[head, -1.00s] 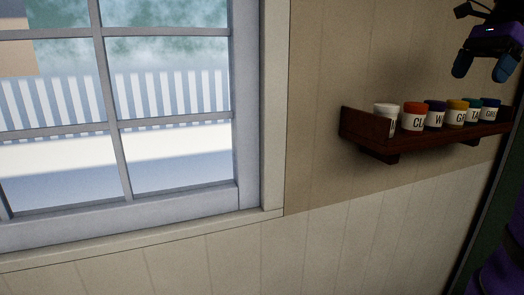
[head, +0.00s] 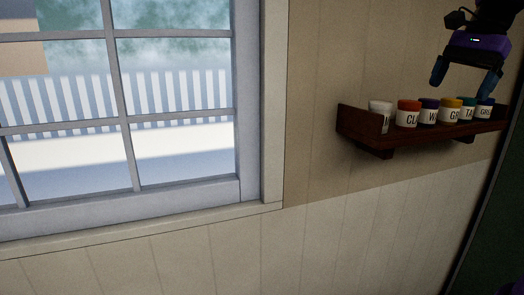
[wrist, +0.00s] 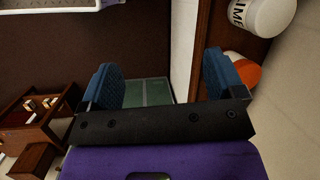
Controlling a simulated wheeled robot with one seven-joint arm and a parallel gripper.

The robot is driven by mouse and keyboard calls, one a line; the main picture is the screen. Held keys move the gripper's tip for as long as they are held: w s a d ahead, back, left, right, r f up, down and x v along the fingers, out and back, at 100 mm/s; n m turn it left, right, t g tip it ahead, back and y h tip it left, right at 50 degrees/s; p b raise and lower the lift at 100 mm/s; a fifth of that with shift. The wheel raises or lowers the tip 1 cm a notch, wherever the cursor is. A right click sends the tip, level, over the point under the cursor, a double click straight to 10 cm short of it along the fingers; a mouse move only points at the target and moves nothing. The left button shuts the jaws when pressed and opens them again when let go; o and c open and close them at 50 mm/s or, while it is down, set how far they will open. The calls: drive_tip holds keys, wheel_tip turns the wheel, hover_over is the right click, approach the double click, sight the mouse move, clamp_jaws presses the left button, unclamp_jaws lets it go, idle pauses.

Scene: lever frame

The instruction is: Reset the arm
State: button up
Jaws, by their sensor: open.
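My gripper (head: 466,78) hangs at the upper right of the head view, in front of and above the right part of a wall shelf. It has a purple body and two blue fingers. The fingers are spread apart, and nothing shows between them. In the wrist view my gripper (wrist: 162,85) also shows open and empty, with a grey-green panel (wrist: 150,92) visible beyond the gap. No lever shows clearly in either view.
The dark wooden shelf (head: 350,122) holds several labelled jars with coloured lids, including a white-lidded jar (head: 380,108). A window (head: 120,120) fills the left. The wrist view shows a wooden box (wrist: 35,115) at left and a white jar (wrist: 268,15) at upper right.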

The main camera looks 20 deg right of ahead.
drive_tip(key=s+a+f+n+t+h, duration=0.1)
drive_tip(key=s+a+f+n, duration=0.2)
drive_tip(key=a, duration=0.4)
drive_tip(key=s+a+f+n+t+h, duration=0.1)
drive_tip(key=s+a+f+n, duration=0.2)
drive_tip(key=a+f+n, duration=0.3)
drive_tip(key=s+a+f+n+t+h, duration=0.1)
drive_tip(key=s+a+f+n+t, duration=0.1)
drive_tip(key=a+f+n, duration=0.3)
drive_tip(key=s+a, duration=0.1)
drive_tip(key=a, duration=0.3)
drive_tip(key=shift+s+n, duration=0.35)
drive_tip(key=shift+n, duration=0.05)
drive_tip(key=shift+a+f, duration=0.1)
